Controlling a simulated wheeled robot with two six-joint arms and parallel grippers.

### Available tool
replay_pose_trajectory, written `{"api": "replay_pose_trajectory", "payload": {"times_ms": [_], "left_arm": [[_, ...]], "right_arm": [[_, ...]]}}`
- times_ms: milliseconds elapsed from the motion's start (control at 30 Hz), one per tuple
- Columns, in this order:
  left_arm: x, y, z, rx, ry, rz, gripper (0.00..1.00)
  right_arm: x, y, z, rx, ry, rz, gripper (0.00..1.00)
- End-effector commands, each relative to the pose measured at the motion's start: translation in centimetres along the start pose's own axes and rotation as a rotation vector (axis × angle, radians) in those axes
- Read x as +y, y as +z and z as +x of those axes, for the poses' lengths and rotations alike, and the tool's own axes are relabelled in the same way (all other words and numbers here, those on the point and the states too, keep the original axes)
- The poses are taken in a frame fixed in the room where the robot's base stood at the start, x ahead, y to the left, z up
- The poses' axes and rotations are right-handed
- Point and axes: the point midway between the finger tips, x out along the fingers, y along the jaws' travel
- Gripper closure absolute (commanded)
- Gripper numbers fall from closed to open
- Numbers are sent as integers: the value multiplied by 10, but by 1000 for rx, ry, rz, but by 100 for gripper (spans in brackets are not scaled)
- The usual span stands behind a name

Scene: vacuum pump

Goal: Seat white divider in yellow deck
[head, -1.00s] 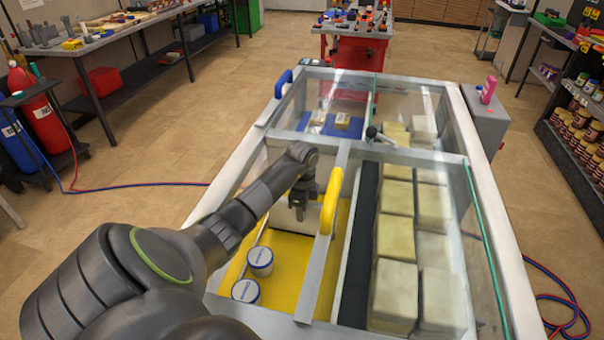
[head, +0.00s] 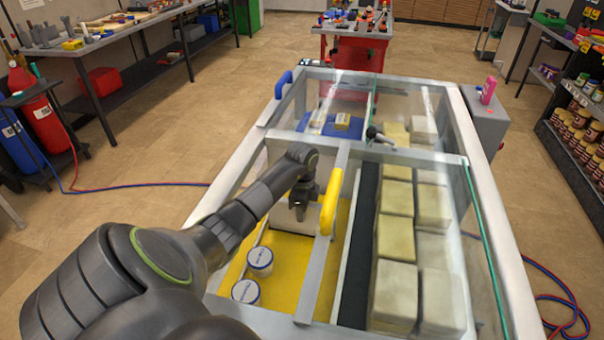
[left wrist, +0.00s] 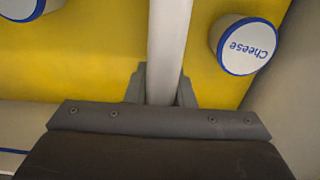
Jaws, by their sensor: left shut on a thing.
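The white divider (head: 282,217) is in the near left compartment of the glass-topped case, above or against the yellow deck (head: 285,248). My left gripper (head: 298,212) reaches down into this compartment and is shut on the divider. In the left wrist view the divider (left wrist: 168,45) is a pale strip between the two dark fingers (left wrist: 161,88), with yellow deck on both sides. The divider's lower edge is hidden, so I cannot tell whether it is seated. My right gripper is not in view.
Two white tubs with blue rims (head: 260,260) stand on the deck; a tub marked Cheese (left wrist: 247,46) is right of the divider in the wrist view. A lid frame with a yellow handle (head: 331,200) is beside my arm. Pale blocks (head: 398,240) fill the right compartment.

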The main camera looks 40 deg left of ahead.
Motion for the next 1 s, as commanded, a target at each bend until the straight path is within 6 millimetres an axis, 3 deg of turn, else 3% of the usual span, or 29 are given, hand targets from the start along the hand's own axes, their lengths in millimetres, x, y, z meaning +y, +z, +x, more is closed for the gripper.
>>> {"api": "replay_pose_trajectory", "payload": {"times_ms": [1000], "left_arm": [[0,0,15,0,-1,0,100]], "right_arm": [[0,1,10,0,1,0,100]]}}
